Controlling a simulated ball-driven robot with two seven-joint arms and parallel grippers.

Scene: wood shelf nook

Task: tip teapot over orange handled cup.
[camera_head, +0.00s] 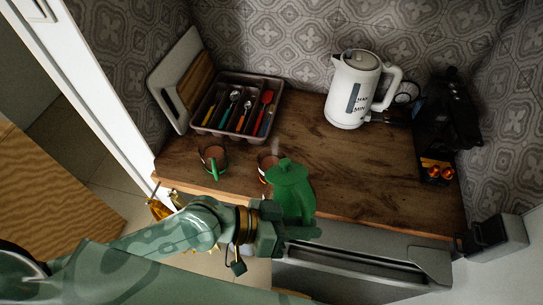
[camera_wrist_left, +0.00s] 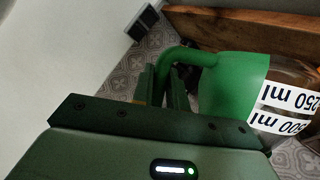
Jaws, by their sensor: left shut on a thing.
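A green teapot (camera_head: 292,192) with a lidded top is held near the counter's front edge and looks roughly upright. In the left wrist view its green body and handle (camera_wrist_left: 232,85) show beside a clear part marked 250 ml and 500 ml. My left gripper (camera_head: 284,230) is shut on the teapot's handle; its fingers (camera_wrist_left: 166,88) sit around it in the wrist view. A cup (camera_head: 265,163) stands just behind and left of the teapot, partly hidden by it; I cannot clearly tell its handle's colour. Another cup (camera_head: 212,155) with a green handle stands further left. My right gripper is not in view.
A cutlery tray (camera_head: 279,88) and cutting boards (camera_head: 170,85) stand at the back left. A white kettle (camera_head: 352,92) stands at the back, with a black coffee machine (camera_head: 447,115) to its right. The wooden counter (camera_head: 375,180) is clear right of the teapot.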

